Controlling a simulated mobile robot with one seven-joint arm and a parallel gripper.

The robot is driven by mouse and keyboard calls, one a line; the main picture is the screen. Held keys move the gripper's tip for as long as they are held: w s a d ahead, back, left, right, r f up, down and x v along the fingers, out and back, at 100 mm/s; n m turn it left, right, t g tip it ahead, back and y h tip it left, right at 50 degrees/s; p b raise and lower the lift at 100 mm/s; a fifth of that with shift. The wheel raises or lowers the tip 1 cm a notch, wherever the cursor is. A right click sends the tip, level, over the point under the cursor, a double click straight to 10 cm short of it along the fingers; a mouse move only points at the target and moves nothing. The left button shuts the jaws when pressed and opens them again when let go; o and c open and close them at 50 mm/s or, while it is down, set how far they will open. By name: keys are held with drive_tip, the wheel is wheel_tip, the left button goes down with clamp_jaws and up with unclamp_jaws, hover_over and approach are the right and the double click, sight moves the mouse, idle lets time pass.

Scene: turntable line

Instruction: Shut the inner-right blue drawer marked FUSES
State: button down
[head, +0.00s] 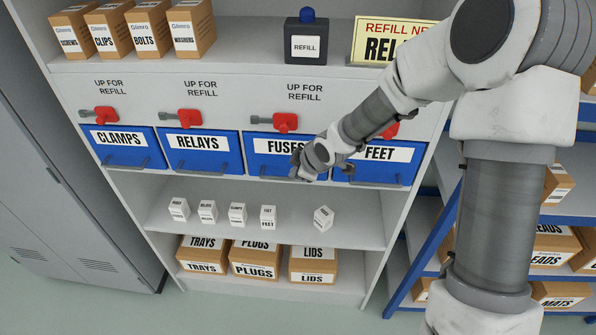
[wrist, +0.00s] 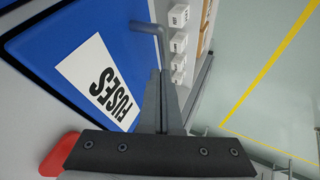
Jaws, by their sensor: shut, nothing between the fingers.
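The blue FUSES drawer (head: 249,155) is third from the left in the row, with a white label and a grey bar handle along its lower front. My arm covers its right part in the head view. My gripper (head: 299,176) is shut and empty at the drawer's lower right front. In the wrist view the drawer front (wrist: 105,38) fills the left, its FUSES label sideways. The shut fingertips (wrist: 161,72) are close to the grey handle (wrist: 150,28); I cannot tell if they touch. How far the drawer stands out is hard to tell.
The blue CLAMPS (head: 125,157), RELAYS (head: 200,165) and FEET (head: 375,170) drawers flank it. A red lever (head: 286,122) sits above FUSES. Small white boxes (head: 237,215) stand on the shelf below.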

drive_tip(key=p+v, duration=0.3)
drive_tip(key=v, duration=0.7)
drive_tip(key=shift+p, duration=0.4)
drive_tip(key=shift+s, duration=0.1)
